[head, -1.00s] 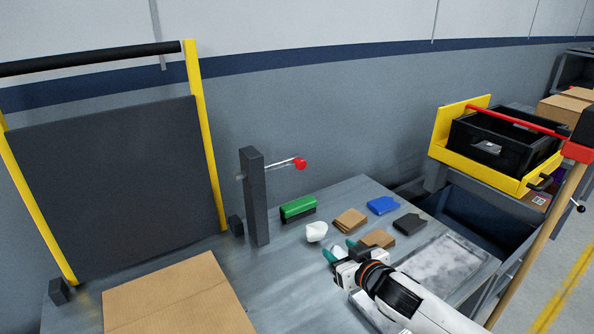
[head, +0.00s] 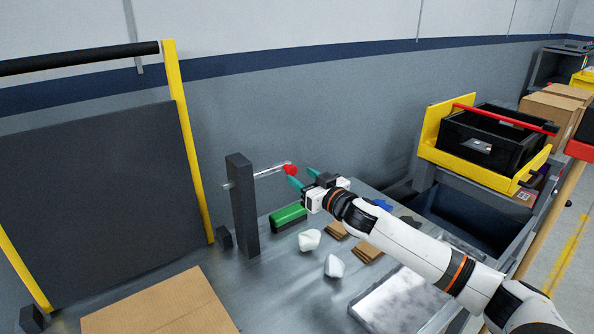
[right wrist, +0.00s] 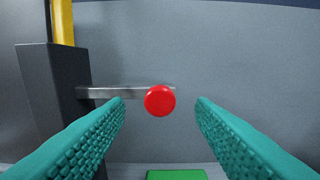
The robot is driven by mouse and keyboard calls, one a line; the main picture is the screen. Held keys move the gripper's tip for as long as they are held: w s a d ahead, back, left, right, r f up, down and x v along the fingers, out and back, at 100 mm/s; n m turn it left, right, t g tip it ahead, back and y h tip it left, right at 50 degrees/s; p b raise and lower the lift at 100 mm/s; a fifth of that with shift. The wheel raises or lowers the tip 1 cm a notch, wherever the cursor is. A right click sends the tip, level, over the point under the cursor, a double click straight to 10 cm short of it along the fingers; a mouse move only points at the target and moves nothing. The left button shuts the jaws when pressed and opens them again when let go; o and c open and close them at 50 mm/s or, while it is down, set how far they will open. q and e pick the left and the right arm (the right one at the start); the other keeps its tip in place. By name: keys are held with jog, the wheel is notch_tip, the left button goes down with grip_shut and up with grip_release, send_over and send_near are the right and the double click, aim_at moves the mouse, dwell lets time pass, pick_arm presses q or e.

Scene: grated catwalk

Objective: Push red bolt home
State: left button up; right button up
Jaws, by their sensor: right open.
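The red bolt knob (head: 291,169) is on the end of a thin metal rod (head: 265,173). The rod sticks out to the right from a dark upright post (head: 243,205) on the bench. My right gripper (head: 303,177) is open, with its teal fingertips close to the knob. In the right wrist view the red knob (right wrist: 160,100) shows ahead, between the two open fingers and apart from both. The rod (right wrist: 110,92) runs left from it to the post (right wrist: 58,90). My left gripper is not in view.
On the bench (head: 290,280) are a green-topped block (head: 288,217), white lumps (head: 310,240) and brown pads (head: 367,252). A dark panel in a yellow frame (head: 190,150) stands left. A cardboard sheet (head: 160,307) lies in front. A black bin (head: 490,140) sits in a yellow holder at right.

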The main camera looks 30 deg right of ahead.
aim_at(293, 171)
jog(key=shift+w+a, duration=0.2)
jog(key=shift+w, duration=1.4)
jog(key=c, duration=1)
jog(key=shift+o, duration=0.2)
jog(key=a, duration=0.2)
jog(key=a+p, duration=0.1)
jog(key=a, duration=0.2)
jog(key=s+a, duration=0.1)
jog(key=a, duration=0.1)
jog(key=shift+a, duration=0.2)
jog(key=o, duration=1)
jog(key=shift+s+a, duration=0.1)
jog(key=shift+c, duration=0.2)
